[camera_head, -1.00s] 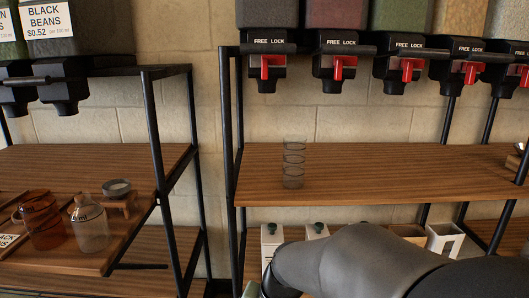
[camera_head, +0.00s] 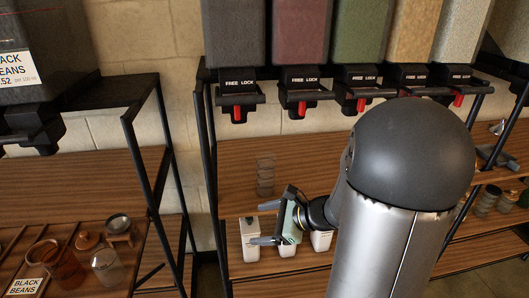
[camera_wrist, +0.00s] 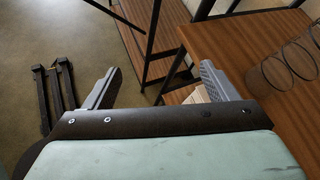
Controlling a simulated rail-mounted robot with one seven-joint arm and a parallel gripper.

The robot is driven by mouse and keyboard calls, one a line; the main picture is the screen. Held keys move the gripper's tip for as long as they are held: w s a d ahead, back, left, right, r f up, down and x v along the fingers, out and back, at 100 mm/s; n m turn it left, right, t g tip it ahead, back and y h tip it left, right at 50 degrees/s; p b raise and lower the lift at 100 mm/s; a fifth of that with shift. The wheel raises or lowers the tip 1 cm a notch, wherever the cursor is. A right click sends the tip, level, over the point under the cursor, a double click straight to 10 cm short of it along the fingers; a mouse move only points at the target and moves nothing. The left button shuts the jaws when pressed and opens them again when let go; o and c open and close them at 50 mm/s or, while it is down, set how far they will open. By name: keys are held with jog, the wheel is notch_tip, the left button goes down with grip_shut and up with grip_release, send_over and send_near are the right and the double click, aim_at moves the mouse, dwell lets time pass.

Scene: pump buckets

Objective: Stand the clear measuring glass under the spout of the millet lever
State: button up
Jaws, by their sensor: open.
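The clear measuring glass (camera_head: 265,176) stands upright on the wooden middle shelf, below the row of dispensers. It also shows at the right edge of the wrist view (camera_wrist: 290,68), partly cut off. My gripper (camera_head: 268,223) is open and empty, just in front of the shelf edge and below the glass. Its fingers point left in the head view, apart from the glass. Several dispensers with red levers, such as the leftmost lever (camera_head: 237,114), hang above the shelf. No millet label is readable, so I cannot tell which lever is millet's.
White containers (camera_head: 249,240) stand on the lower shelf close to my gripper. A left rack (camera_head: 65,180) holds a tray with amber and clear jars (camera_head: 106,266). Black uprights (camera_head: 207,150) flank the shelf. Bare shelf lies around the glass.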

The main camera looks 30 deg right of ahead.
jog(key=w+d+r+m+t+h+p, duration=0.1)
jog(key=d+r+m+t+h+p, duration=0.2)
jog(key=d+r, duration=0.35)
jog(key=w+d+r+m+t+h+p, duration=0.1)
jog(key=w+d+r+m+t+p, duration=0.1)
jog(key=d+r+m+p, duration=0.35)
send_near(260, 159)
jog(key=x, duration=0.3)
jog(key=shift+w+p, duration=0.2)
jog(key=shift+p, duration=0.2)
jog(key=shift+f+p+x, duration=0.1)
jog(key=shift+p+x, duration=0.4)
jog(key=shift+x, duration=0.95)
jog(key=shift+f+p+x, duration=0.15)
jog(key=shift+p+x, duration=0.3)
jog(key=shift+x, duration=1)
jog(key=shift+s, duration=0.1)
jog(key=c, duration=1.6)
jog(key=shift+o, duration=0.2)
jog(key=shift+r, duration=0.15)
